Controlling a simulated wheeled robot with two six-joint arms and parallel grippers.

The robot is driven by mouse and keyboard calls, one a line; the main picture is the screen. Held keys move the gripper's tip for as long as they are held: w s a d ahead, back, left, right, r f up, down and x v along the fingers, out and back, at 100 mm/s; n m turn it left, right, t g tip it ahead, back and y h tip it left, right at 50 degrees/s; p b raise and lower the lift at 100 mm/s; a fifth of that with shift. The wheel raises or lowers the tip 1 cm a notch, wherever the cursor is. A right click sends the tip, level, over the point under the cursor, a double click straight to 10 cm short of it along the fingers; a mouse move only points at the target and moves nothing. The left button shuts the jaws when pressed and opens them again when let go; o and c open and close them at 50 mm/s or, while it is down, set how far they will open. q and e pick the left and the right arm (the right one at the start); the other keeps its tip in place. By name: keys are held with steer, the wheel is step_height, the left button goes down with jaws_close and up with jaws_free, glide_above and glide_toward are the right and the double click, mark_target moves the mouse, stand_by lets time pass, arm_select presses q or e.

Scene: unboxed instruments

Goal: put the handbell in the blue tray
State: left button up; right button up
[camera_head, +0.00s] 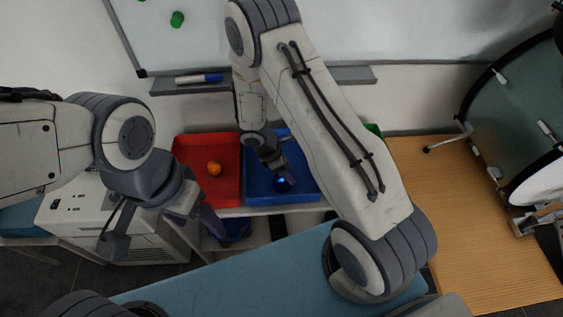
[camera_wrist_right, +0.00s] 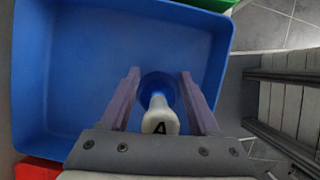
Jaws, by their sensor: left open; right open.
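The handbell (camera_wrist_right: 160,112) has a white handle marked with a black A and a blue bell. In the right wrist view it is between the two fingers of my right gripper (camera_wrist_right: 160,80), which is open around it, handle end towards the camera. In the head view its blue bell (camera_head: 283,184) shows inside the blue tray (camera_head: 307,189), below my right gripper (camera_head: 281,174). My left gripper (camera_head: 207,219) is open and empty, in front of the red tray.
A red tray (camera_head: 190,150) with an orange ball (camera_head: 214,168) is left of the blue tray. Part of a green tray (camera_head: 374,130) shows behind my right arm. A whiteboard ledge (camera_head: 330,77) runs above the trays. A drum (camera_head: 510,115) stands at the right.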

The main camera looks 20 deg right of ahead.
mark_target(274, 179)
steer(key=s+a+r+m+y, duration=0.1)
steer(key=s+a+r, duration=0.1)
steer(key=a+r, duration=0.35)
steer(key=s+a+r+m, duration=0.2)
steer(key=r, duration=0.7)
steer(key=s+a+r+m+y, duration=0.1)
steer(key=s+a+r, duration=0.2)
steer(key=r, duration=0.4)
steer(key=s+a+r+m+y, duration=0.1)
steer(key=s+a+r+m, duration=0.1)
steer(key=s, duration=0.4)
steer(key=s+a+r+m+y, duration=0.2)
steer(key=s+r+m, duration=0.1)
steer(key=s+r, duration=0.2)
steer(key=s, duration=0.2)
steer(key=shift+s+a+r+t+y+p, duration=0.2)
steer(key=shift+s+a+t+y+p, duration=0.1)
steer(key=shift+t+p, duration=0.1)
